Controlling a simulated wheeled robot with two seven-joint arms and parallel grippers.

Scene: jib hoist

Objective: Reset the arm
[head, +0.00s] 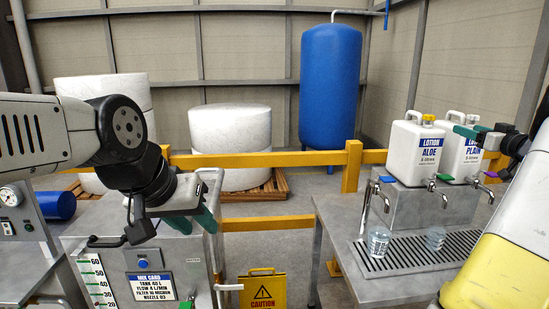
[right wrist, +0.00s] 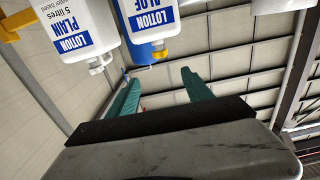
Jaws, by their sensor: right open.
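My left gripper (head: 193,221) reaches in from the left, above and in front of the grey mix-card cabinet (head: 150,235). Its two green fingers show apart, with nothing visible between them. My right gripper (head: 476,131) is at the upper right, in front of or beside the Lotion Plain jug (head: 457,156); I cannot tell whether it touches. In the right wrist view its two green fingers (right wrist: 161,90) are wide apart and empty, with the Lotion Plain jug (right wrist: 75,30) and Lotion Aloe jug (right wrist: 148,20) beyond them. No separate jib arm is clearly visible.
A Lotion Aloe jug (head: 412,155) stands on the steel dispenser (head: 405,208) with taps. A yellow caution sign (head: 262,291) stands between the benches. Yellow rails (head: 255,159) run behind, before a blue tank (head: 330,85).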

